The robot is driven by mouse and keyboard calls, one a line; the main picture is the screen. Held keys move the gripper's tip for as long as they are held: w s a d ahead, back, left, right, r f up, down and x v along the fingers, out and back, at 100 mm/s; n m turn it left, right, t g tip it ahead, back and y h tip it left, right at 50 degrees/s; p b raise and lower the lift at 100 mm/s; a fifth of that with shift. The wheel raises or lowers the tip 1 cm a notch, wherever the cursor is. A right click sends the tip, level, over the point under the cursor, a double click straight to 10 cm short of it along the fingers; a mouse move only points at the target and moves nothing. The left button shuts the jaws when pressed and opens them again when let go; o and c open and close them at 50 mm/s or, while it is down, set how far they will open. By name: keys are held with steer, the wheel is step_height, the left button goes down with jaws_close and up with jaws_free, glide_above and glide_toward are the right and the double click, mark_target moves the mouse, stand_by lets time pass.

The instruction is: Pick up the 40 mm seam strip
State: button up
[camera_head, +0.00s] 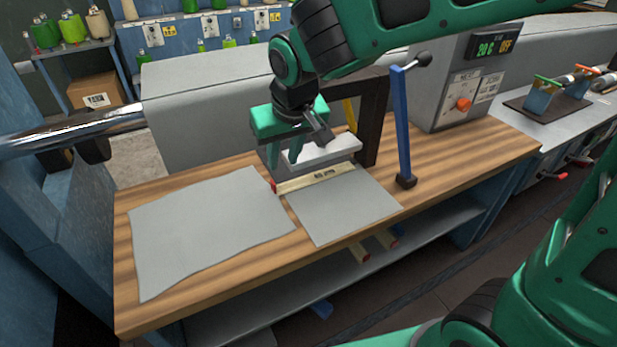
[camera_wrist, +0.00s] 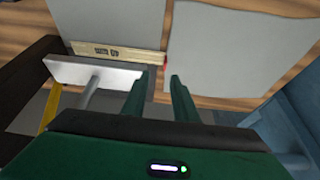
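The pale wooden seam strip (camera_head: 318,177) lies on the workbench along the back edge of a grey sheet. Its dark label appears to read 40 mm, and its left end is red. The strip also shows in the wrist view (camera_wrist: 115,51), with the red end (camera_wrist: 165,59) just beyond my fingertips. My gripper (camera_head: 284,160) is above the bench near that red end. Its two green fingers are apart with nothing between them, as the wrist view (camera_wrist: 158,77) shows. I cannot tell the exact height of the fingertips above the strip.
A light grey press plate (camera_head: 320,153) hangs close behind the strip, beside a dark frame (camera_head: 370,115). A blue lever (camera_head: 402,130) stands to the right. Grey sheets lie at left (camera_head: 205,232) and right (camera_head: 345,207). Bare wooden bench (camera_head: 430,165) shows at the right.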

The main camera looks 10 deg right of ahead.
mark_target(273, 182)
steer(key=shift+a+x, duration=0.25)
steer(key=shift+x, duration=1.55)
steer(key=shift+a+x, duration=0.2)
steer(key=shift+x, duration=1.65)
steer(key=shift+a+x, duration=0.25)
steer(key=shift+x, duration=1.55)
steer(key=shift+w+r, duration=0.15)
steer(key=shift+w, duration=0.05)
jaws_close()
